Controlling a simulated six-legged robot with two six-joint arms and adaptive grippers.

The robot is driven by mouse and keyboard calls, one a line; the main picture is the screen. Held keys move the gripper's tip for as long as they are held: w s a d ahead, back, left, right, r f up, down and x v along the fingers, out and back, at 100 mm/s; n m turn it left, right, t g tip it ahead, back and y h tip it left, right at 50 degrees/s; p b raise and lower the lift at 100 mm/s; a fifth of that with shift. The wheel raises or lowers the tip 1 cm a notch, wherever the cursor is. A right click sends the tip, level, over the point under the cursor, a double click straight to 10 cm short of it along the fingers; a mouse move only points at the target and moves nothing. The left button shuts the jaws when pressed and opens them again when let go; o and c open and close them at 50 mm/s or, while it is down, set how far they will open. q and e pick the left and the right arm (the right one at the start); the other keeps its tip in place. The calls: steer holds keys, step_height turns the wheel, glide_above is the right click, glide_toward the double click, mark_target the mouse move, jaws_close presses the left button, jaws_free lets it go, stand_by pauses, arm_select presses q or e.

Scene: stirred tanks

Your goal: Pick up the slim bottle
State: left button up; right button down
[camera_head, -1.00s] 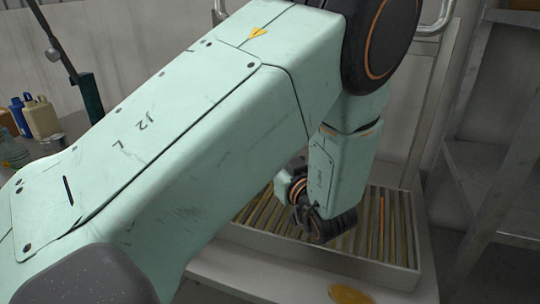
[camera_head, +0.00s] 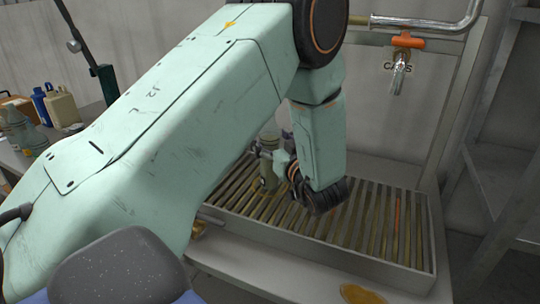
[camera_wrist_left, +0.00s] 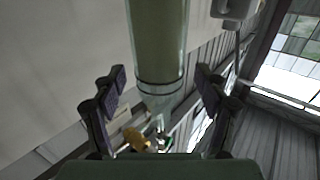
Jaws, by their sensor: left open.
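The slim bottle, clear with dull green contents, shows large in the left wrist view (camera_wrist_left: 160,45). Its narrowing end lies towards the gap between my fingers. In the head view, a small grey-green upright shape by my left wrist, over the slatted tray, looks like the same bottle (camera_head: 268,174). My left gripper (camera_head: 279,163) is partly hidden by my own wrist there. In the left wrist view its two dark fingers (camera_wrist_left: 160,95) stand apart on either side of the bottle, with gaps showing. My right gripper is not in view.
The slatted tray (camera_head: 405,262) has a raised rim. A tap with an orange handle (camera_head: 408,42) hangs above its back right. A metal shelf frame (camera_head: 500,190) stands at right. Bottles and a beige jug (camera_head: 62,108) stand on the left bench.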

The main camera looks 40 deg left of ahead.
arm_select(q)
steer(key=shift+w+a+f, duration=0.1)
steer(key=shift+w+a, duration=0.15)
steer(key=shift+a, duration=0.35)
steer(key=shift+c, duration=0.3)
steer(key=shift+d, duration=0.15)
steer(key=c, duration=0.7)
jaws_close()
